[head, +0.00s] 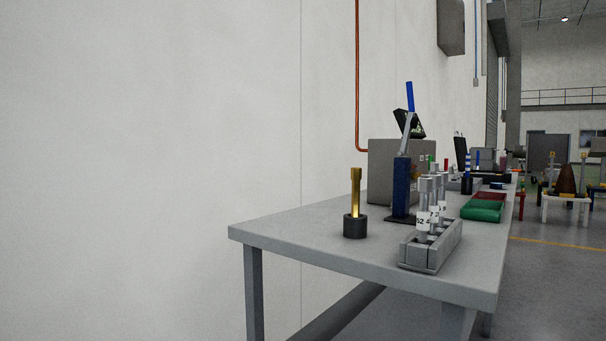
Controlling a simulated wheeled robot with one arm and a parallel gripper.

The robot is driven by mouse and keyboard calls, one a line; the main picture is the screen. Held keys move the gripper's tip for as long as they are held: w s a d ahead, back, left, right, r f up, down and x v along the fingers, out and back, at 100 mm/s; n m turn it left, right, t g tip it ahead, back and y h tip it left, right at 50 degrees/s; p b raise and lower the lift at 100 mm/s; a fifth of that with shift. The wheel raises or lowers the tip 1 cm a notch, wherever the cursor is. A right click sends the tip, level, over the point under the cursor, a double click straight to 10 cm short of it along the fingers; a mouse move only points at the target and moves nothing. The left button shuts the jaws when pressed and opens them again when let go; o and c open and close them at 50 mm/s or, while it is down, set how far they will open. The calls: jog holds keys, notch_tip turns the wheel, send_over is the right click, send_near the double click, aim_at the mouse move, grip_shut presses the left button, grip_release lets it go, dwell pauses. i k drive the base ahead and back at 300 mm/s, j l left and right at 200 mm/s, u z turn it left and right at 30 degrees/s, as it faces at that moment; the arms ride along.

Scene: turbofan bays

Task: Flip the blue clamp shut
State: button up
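The blue clamp (402,186) stands upright on the grey table, left of the middle of the objects there. It has a dark blue body on a dark base. Its lever, with a bright blue grip (410,97), points up and leans very slightly, so the clamp looks open. A grey metal link joins the grip to the body. My gripper is not in the head view.
The grey table (270,238) holds a brass rod in a dark holder (355,227), a grey rack (447,248) of labelled tubes, a green case (481,212) and a grey box (381,160) behind the clamp. A white wall (150,150) runs along the left. The table's near left corner is bare.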

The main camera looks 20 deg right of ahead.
aim_at(412, 122)
jog(key=i+j+z, duration=0.2)
jog(key=z, duration=0.3)
jog(key=i+j+z, duration=0.2)
jog(key=j+z, duration=0.25)
jog(key=i+j+z, duration=0.15)
jog(key=z, duration=0.35)
jog(key=j+z, duration=0.5)
jog(key=k+j+u, duration=0.1)
jog(key=j, duration=0.4)
